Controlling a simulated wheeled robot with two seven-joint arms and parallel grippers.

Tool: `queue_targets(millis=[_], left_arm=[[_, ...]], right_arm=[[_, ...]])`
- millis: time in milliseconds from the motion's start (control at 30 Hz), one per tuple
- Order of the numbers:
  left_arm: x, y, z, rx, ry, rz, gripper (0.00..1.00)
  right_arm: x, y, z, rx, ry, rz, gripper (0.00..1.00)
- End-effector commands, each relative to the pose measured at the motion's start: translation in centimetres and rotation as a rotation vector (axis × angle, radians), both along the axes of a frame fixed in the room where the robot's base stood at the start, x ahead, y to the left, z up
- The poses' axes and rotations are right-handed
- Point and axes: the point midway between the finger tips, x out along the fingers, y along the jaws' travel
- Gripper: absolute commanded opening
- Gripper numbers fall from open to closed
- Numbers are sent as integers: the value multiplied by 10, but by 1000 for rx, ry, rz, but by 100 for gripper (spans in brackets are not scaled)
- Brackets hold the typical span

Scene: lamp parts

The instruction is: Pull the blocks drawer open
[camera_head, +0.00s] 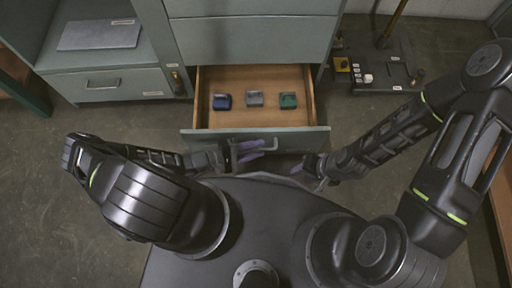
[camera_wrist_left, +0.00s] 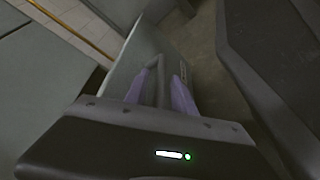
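The blocks drawer (camera_head: 200,110) stands pulled out from the cabinet, its wooden inside showing. My right gripper (camera_head: 309,176) is apart from the drawer, near the front right corner, and looks open and empty.
Closed drawers (camera_head: 250,40) rise above the open one. At left a cabinet holds a grey slab (camera_head: 99,35) above another closed drawer (camera_head: 110,85). At right a dark base (camera_head: 375,70) with a pole and small parts stands on the floor. My own base fills the near middle.

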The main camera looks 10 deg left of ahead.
Motion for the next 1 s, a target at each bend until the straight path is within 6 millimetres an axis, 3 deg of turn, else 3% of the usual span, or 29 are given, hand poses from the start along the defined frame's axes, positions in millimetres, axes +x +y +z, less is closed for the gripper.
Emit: queue_targets(millis=[367,800,1000], left_arm=[[-2,3,1,0,0,0,34],[-35,55,15,2,0,0,34],[-41,64,17,-1,1,0,34]], right_arm=[[0,0,1,0,0,0,36],[-3,3,11,4,5,6,36],[-3,3,12,5,5,8,36]])
